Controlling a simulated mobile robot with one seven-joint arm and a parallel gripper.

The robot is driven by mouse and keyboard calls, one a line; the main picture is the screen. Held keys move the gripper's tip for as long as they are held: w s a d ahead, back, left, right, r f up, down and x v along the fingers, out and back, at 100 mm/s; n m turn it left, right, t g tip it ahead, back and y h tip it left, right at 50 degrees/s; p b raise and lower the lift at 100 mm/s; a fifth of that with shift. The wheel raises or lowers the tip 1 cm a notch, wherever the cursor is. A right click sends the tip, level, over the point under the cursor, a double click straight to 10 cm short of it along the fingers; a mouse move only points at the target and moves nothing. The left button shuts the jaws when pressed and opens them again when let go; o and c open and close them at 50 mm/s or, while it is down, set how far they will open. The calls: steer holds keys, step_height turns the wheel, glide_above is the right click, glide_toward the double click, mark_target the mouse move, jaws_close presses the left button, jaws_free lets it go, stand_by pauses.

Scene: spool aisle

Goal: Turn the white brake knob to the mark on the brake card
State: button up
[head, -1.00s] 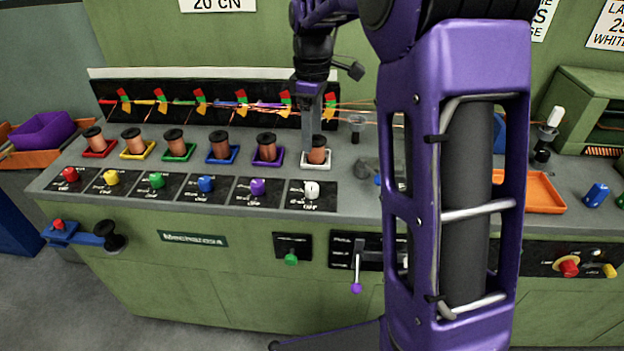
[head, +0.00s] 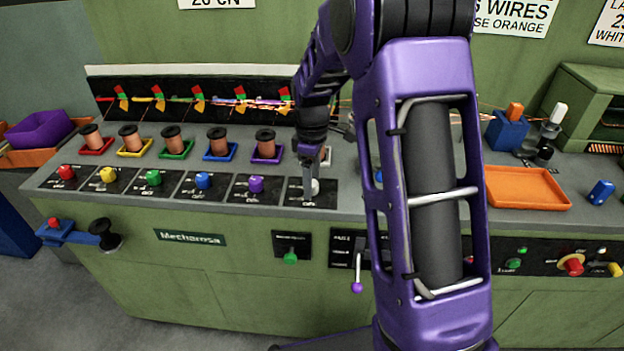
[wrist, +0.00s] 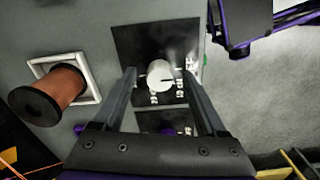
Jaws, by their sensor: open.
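The white brake knob (wrist: 159,77) sits on a black dial plate (wrist: 127,45) in the wrist view, with a dark pointer line on its face and small white markings around it. My gripper (wrist: 161,74) is open, its two fingers on either side of the knob with a gap visible on both sides. In the head view my gripper (head: 308,195) is down at the rightmost dial, and the white knob (head: 315,186) is partly hidden behind it. A wall card reading "20 CN" (head: 216,3) is cut off at the top; I cannot tell whether it is the brake card.
A purple knob (head: 256,184) and several other coloured knobs line the panel to the left. A copper spool (wrist: 60,92) in a white tray (wrist: 88,66) stands beside the white knob's plate. An orange tray (head: 527,188) lies to the right. My arm hides part of the bench.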

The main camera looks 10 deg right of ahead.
jaws_close()
stand_by(0.3)
steer(key=shift+m, duration=0.3)
steer(key=m+p, duration=0.1)
steer(key=m, duration=0.4)
steer(key=shift+r+p, duration=0.1)
steer(key=shift+p, duration=0.2)
steer(key=m+p, duration=0.1)
steer(key=m, duration=0.4)
steer(key=shift+m, duration=0.3)
steer(key=m+p, duration=0.1)
steer(key=m, duration=0.4)
steer(key=shift+m+p, duration=0.3)
steer(key=m+p, duration=0.1)
steer(key=m, duration=0.3)
steer(key=shift+m, duration=0.4)
